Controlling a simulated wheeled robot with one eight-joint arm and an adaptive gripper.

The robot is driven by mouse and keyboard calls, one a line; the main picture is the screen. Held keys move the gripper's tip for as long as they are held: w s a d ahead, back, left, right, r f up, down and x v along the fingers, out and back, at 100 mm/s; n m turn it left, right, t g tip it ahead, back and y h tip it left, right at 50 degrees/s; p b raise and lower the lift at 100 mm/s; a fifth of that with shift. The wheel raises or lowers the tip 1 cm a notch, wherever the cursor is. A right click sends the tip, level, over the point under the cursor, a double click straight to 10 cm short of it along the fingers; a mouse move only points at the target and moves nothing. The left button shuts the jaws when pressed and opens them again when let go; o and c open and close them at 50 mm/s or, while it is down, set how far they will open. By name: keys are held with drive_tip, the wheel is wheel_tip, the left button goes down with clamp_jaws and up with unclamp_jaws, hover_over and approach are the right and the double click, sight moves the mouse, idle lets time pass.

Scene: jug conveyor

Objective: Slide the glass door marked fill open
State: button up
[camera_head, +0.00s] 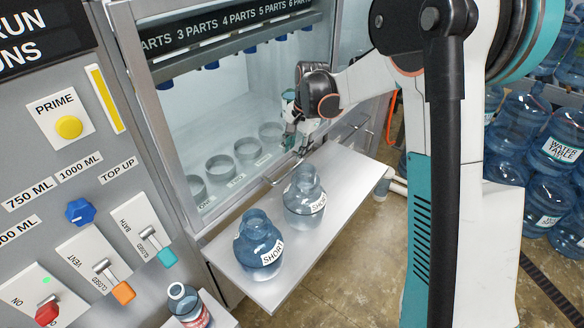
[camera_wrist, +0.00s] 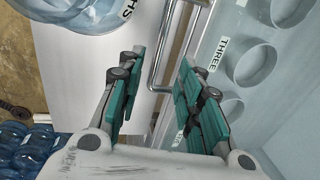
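The glass door (camera_head: 205,110) fronts the grey cabinet, with ring-shaped holders behind it; I cannot read a "fill" mark. A bent metal bar handle (camera_wrist: 158,72) shows in the wrist view; part of it shows in the head view (camera_head: 275,181) at the cabinet's lower front edge. My gripper (camera_head: 296,142) is at the front of the cabinet, above the far end of the shelf. In the wrist view my gripper (camera_wrist: 163,58) is open, its teal-padded fingers apart on either side of the handle. Contact with the handle cannot be told.
Two blue jugs labelled SHORT (camera_head: 260,248) (camera_head: 305,200) stand on the metal shelf (camera_head: 345,172) below my gripper. A control panel (camera_head: 60,190) with switches is at left. Several large water bottles (camera_head: 550,150) are stacked at right. A small bottle (camera_head: 187,303) stands at the bottom.

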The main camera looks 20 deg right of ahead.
sight(291, 169)
drive_tip(key=f, duration=0.2)
drive_tip(key=f+b, duration=0.1)
drive_tip(key=f, duration=0.2)
drive_tip(key=w+a+f+b, duration=0.1)
drive_tip(key=f, duration=0.2)
drive_tip(key=shift+w+f, duration=0.1)
drive_tip(key=shift+f, duration=0.05)
clamp_jaws()
